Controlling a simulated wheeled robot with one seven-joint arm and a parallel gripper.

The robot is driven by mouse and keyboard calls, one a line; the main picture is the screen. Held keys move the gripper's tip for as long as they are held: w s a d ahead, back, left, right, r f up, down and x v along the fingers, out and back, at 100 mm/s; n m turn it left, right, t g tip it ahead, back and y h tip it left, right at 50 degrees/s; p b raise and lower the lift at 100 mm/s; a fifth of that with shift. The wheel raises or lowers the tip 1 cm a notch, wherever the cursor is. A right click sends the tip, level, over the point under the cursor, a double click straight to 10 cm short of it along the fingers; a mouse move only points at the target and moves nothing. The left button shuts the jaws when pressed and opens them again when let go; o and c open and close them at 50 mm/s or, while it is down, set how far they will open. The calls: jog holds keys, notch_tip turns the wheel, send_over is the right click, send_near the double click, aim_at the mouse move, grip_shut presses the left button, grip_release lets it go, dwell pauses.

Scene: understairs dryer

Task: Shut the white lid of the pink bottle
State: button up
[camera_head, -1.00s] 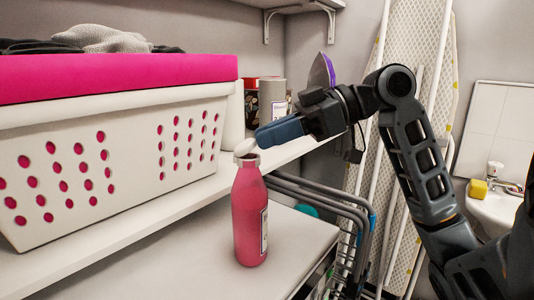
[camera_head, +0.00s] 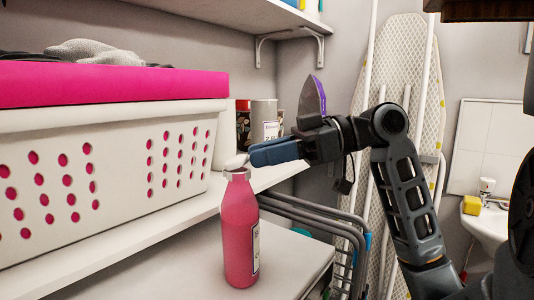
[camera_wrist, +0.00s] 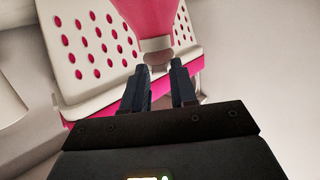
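The pink bottle (camera_head: 240,232) stands upright on the lower white surface. Its white lid (camera_head: 236,161) sits tilted at the mouth, with its left side lower and a gap over the neck. My gripper (camera_head: 253,157) is just right of the lid at about its height; I cannot tell whether it touches. In the wrist view my gripper (camera_wrist: 160,67) has its two fingers apart with nothing between them. The bottle (camera_wrist: 152,18) shows beyond the fingertips there, with its pale neck end (camera_wrist: 155,47) facing them.
A white basket with round holes (camera_head: 120,165) and a pink rim stands on the shelf left of the bottle. Grey rails (camera_head: 320,225) run to the right of it. Cans (camera_head: 263,120) stand behind my gripper. An ironing board (camera_head: 408,80) leans at the back.

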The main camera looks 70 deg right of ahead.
jog(key=o, duration=0.3)
jog(key=v, duration=0.7)
jog(key=shift+s+d, duration=0.2)
jog(key=shift+s, duration=0.15)
jog(key=shift+r, duration=0.15)
